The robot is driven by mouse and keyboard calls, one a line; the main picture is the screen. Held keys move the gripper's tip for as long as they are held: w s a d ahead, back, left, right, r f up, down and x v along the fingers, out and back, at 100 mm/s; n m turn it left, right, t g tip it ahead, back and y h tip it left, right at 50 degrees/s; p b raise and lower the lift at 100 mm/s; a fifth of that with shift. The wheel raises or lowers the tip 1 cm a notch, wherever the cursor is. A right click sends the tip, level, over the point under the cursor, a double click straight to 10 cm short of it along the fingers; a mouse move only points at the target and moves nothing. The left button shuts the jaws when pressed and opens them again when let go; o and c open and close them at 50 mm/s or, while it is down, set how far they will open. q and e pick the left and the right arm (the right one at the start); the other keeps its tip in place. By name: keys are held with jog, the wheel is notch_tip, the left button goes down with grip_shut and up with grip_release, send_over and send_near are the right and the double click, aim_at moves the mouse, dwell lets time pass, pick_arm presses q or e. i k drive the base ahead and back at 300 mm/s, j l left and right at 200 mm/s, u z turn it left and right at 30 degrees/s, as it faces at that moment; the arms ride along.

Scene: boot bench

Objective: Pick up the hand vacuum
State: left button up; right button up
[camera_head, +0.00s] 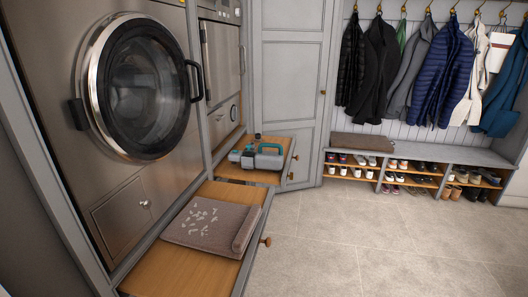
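The hand vacuum (260,157) is grey with teal parts. It lies on the far pulled-out wooden drawer or shelf (245,174), in the middle of the head view below the stacked machines. Its handle end is toward the right. Neither of my grippers shows in this view.
A nearer pulled-out shelf (175,268) holds a folded brown mat (212,224). A large washer (142,88) stands at the left. A boot bench (410,150) with shoes runs along the back under hanging coats (385,60). The tiled floor (350,240) at right is clear.

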aim_at(266, 160)
jog(key=i+l+u, duration=0.1)
jog(key=i, duration=1.15)
jog(key=l+u, duration=0.1)
jog(key=u, duration=0.75)
jog(key=l+u, duration=0.15)
jog(key=u, duration=0.7)
jog(key=k+u, duration=0.1)
jog(key=u, duration=0.35)
jog(key=k+l+u, duration=0.1)
jog(key=u, duration=0.35)
jog(key=k+l+u, duration=0.2)
jog(key=u, duration=0.25)
jog(key=k+l+u, duration=0.15)
jog(key=u, duration=0.3)
jog(key=k+l+u, duration=0.1)
jog(key=u, duration=0.35)
jog(key=k+l+z, duration=0.25)
jog(key=k, duration=0.3)
jog(key=k+l+z, duration=0.25)
jog(key=k, duration=0.25)
jog(key=l+z, duration=0.1)
jog(key=z, duration=0.25)
jog(key=k+l+z, duration=0.1)
jog(key=z, duration=0.3)
jog(key=l+z, duration=0.1)
jog(key=z, duration=0.25)
